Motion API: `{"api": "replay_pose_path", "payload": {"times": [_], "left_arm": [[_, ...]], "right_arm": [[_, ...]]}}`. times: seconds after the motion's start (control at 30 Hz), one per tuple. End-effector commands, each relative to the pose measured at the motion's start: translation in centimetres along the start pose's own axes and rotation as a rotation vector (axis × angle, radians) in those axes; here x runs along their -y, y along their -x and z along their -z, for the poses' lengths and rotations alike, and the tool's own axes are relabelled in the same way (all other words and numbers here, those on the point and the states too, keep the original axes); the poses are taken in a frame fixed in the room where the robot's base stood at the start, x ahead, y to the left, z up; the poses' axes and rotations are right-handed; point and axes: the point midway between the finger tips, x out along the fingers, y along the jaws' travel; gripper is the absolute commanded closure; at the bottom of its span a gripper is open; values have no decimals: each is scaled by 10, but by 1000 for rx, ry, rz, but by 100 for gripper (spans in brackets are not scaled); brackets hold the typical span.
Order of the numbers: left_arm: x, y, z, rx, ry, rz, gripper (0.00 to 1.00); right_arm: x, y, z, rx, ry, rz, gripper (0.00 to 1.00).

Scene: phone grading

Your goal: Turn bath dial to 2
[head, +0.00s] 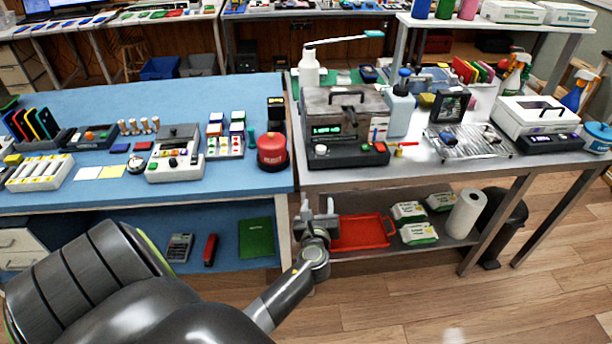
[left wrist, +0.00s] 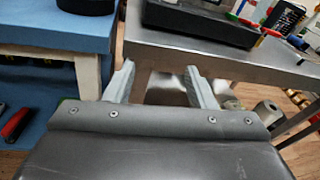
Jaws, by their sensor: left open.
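The bath (head: 345,120) is a grey box with a handled lid and a green lit display, standing at the left end of the metal bench. Its dial (head: 321,150) is a small pale knob on the black front panel, below the display; its setting is too small to read. My left gripper (head: 318,207) is open and empty, in front of and below the bench's front edge, apart from the bath. In the left wrist view its two fingers (left wrist: 158,84) stand apart below the metal bench edge, and part of the black panel (left wrist: 205,18) shows above. My right gripper is not in view.
A red tray (head: 362,232) and several packs lie on the shelf under the metal bench (head: 430,176). A blue-capped bottle (head: 398,112) stands beside the bath. Open floor lies in front.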

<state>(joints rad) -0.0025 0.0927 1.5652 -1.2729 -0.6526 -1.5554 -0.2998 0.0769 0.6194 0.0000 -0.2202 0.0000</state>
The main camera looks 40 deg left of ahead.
Motion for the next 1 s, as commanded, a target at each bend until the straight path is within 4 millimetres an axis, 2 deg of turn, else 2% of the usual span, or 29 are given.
{"api": "replay_pose_path", "payload": {"times": [0.13,0.6,0.8,1.0], "left_arm": [[-8,3,25,-74,79,-5,50],[-39,26,110,-313,373,-77,50],[-50,36,133,-376,466,-113,50],[-54,40,143,-401,505,-131,50]], "right_arm": [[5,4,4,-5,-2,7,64],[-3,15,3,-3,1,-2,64],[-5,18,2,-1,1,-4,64],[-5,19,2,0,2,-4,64]]}}
